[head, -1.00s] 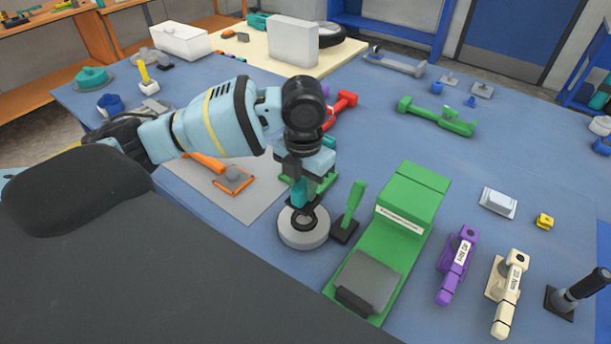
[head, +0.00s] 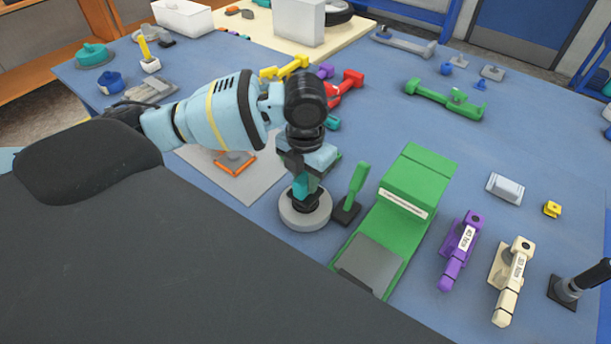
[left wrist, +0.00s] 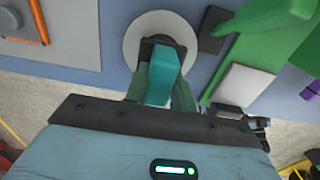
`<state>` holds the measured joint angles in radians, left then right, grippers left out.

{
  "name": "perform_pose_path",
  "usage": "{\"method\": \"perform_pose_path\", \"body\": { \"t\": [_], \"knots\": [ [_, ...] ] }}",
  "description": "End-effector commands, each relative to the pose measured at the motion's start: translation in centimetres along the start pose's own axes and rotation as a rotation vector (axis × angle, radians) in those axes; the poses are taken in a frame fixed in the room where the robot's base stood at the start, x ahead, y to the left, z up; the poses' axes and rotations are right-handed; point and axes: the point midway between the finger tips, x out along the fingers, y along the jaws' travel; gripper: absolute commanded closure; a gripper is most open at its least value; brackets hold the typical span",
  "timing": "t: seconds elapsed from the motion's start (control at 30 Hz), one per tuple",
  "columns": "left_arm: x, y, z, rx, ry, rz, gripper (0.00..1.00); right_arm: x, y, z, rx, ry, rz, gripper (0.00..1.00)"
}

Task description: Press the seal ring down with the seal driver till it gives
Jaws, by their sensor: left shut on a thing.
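My left gripper (head: 304,172) points down and is shut on the seal driver, a tool with a teal handle (head: 304,188) and a black lower end (head: 304,203). The teal handle (left wrist: 165,78) also shows between the fingers in the left wrist view. The driver stands about upright over the middle of a round light-grey housing (head: 304,220) on the blue table. Its black end appears to rest at the housing's centre. I cannot make out the seal ring apart from that black end. The housing's pale rim (left wrist: 133,35) shows around the driver. My right gripper is not in view.
A green upright handle on a black base (head: 352,190) stands close right of the housing, with a large green fixture (head: 418,180) beyond it. A grey mat (head: 250,185) lies behind left. Purple (head: 461,248) and cream (head: 513,280) tools lie at right.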

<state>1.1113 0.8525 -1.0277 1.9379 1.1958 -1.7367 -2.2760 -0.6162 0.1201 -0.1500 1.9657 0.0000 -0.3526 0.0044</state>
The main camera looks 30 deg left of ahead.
Motion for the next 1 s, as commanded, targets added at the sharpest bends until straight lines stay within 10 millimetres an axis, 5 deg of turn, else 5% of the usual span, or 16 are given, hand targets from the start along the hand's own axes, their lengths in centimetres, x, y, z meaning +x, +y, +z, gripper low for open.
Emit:
{"method": "perform_pose_path", "body": {
  "t": [1.0],
  "knots": [
    [0.83, 0.00, 0.01, 0.000, 0.000, 0.000, 0.93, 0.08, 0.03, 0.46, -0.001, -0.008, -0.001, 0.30]
  ]
}}
